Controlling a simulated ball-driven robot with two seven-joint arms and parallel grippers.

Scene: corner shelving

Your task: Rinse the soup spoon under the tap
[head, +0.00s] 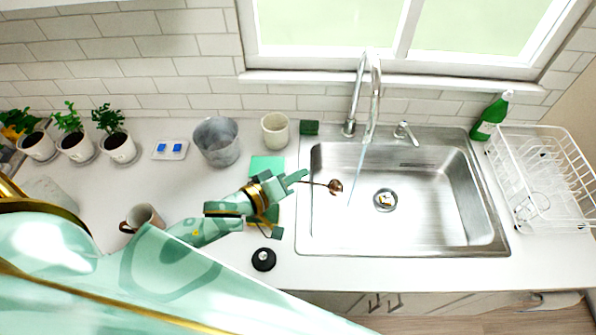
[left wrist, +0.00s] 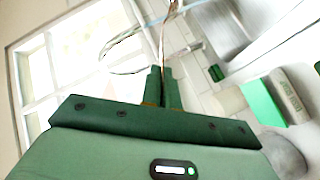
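My left gripper (head: 298,180) is shut on the handle of the soup spoon (head: 335,186), a copper-coloured spoon held over the left part of the sink. In the left wrist view, the gripper's two fingers (left wrist: 162,88) pinch the thin spoon handle (left wrist: 161,48). The tap (head: 370,85) stands behind the sink (head: 415,238). A thin bluish stream of water (head: 356,172) falls from it into the basin. The spoon's bowl is to the left of the stream and looks apart from it. My right gripper is in neither view.
A brown mug (head: 146,216) and a black stopper (head: 263,259) are nearer. A green bottle (head: 491,117) and white dish rack (head: 545,178) stand at right.

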